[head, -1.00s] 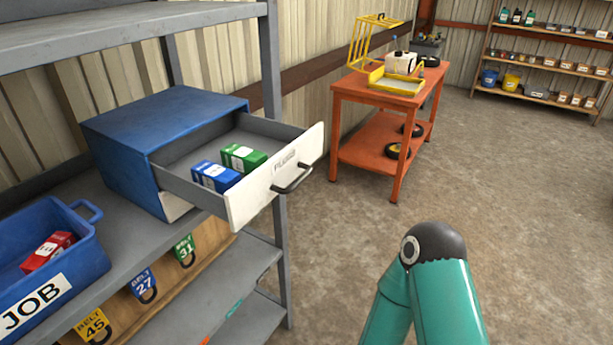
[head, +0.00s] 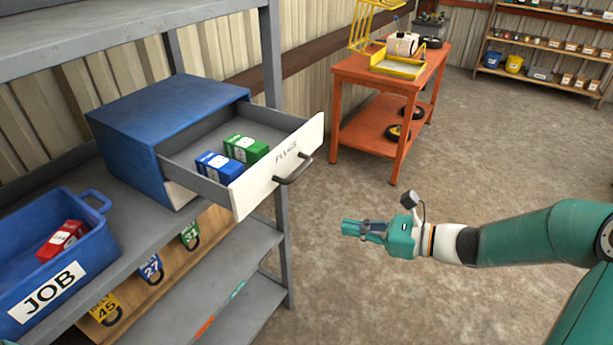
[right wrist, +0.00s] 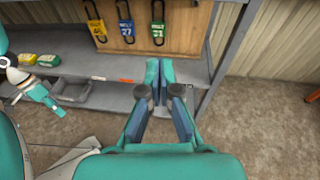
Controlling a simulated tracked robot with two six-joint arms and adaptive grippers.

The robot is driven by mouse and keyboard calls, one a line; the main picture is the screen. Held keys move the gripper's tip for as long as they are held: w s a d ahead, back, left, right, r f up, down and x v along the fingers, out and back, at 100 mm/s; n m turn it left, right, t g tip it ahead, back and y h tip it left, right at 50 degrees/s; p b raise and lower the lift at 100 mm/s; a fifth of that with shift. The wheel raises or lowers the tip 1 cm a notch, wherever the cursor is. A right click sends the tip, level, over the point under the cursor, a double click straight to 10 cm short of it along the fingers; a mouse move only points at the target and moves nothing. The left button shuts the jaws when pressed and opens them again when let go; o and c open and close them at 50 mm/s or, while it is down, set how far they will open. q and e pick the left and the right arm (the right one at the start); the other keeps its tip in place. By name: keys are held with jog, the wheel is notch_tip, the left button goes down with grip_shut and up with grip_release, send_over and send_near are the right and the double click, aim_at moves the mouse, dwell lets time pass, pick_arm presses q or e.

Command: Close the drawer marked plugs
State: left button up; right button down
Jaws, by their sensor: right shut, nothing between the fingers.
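The drawer marked plugs (head: 290,160) stands pulled out of a blue cabinet (head: 150,135) on the grey shelf. It has a white front and a dark bar handle (head: 295,170). A blue box (head: 218,167) and a green box (head: 246,149) lie inside it. My right gripper (head: 346,229) is shut and empty, in the air in front of the drawer, lower and to the right of the handle, apart from it. Its closed fingers also show in the right wrist view (right wrist: 160,72), where the drawer is out of sight. My left gripper (right wrist: 58,108) shows small at the left there, its jaws unclear.
A blue JOB bin (head: 95,262) with a red box (head: 62,240) stands left of the cabinet. A grey shelf post (head: 275,120) rises behind the drawer. Belts hang below the shelf. An orange cart (head: 385,100) stands behind; the floor at right is open.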

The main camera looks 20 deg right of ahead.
aim_at(298, 165)
jog(key=w+d+r+m+t, duration=0.1)
jog(key=d+r+m+t, duration=0.15)
jog(key=r, duration=0.55)
jog(key=shift+n+t, duration=0.35)
jog(key=shift+n, duration=0.1)
jog(key=p+x, duration=0.2)
jog(key=x, duration=0.4)
jog(key=p+x, duration=0.2)
jog(key=x, duration=0.5)
jog(key=shift+w+d+f, duration=0.2)
jog(key=shift+w+f, duration=0.05)
jog(key=shift+w, duration=0.15)
pick_arm(q)
notch_tip(298, 165, up, 4)
jog(key=shift+r, duration=0.25)
